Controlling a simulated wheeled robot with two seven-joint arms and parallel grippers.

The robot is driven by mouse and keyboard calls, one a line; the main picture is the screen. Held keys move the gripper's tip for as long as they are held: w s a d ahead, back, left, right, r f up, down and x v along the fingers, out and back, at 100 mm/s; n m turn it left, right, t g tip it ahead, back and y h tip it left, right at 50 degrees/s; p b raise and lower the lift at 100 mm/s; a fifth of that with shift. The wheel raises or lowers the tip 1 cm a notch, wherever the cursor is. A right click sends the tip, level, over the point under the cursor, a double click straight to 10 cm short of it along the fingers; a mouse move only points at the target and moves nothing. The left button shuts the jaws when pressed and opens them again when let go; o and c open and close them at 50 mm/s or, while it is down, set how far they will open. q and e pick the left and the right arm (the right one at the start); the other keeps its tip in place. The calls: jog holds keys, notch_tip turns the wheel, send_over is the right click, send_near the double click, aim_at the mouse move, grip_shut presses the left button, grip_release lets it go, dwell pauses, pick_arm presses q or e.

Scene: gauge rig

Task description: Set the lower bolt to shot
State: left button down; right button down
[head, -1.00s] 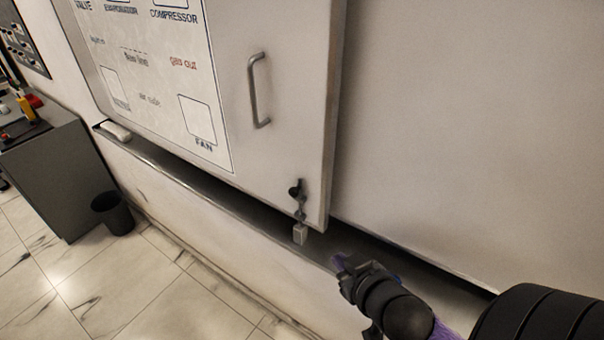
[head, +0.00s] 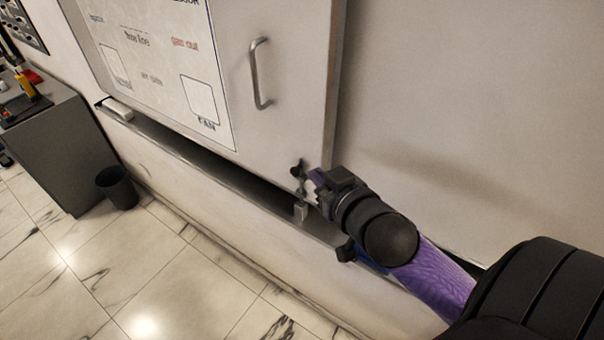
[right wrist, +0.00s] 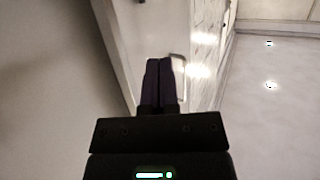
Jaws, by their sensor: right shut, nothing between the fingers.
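The lower bolt (head: 298,171) is a small dark-knobbed fitting near the bottom right corner of the white panel door (head: 262,140). A small light block (head: 301,212) sits just below it, on the ledge. My right gripper (head: 312,178) is at the door's right edge, just right of the bolt, and partly covers it. I cannot tell whether it touches the bolt. In the right wrist view the purple fingers (right wrist: 158,82) are together with nothing between them. The bolt cannot be made out in that view. My left gripper is not in view.
A grey bar handle (head: 259,73) stands out from the door above the bolt. A long ledge (head: 190,155) runs under the board, with a white eraser-like block (head: 117,109) at its left end. A grey cabinet (head: 55,150) and a black bin (head: 117,187) stand at left.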

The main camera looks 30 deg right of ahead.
jog(key=w+f, duration=0.4)
jog(key=w, duration=0.2)
jog(key=shift+d+f, duration=0.25)
jog(key=shift+f, duration=0.05)
jog(key=shift+w, duration=0.1)
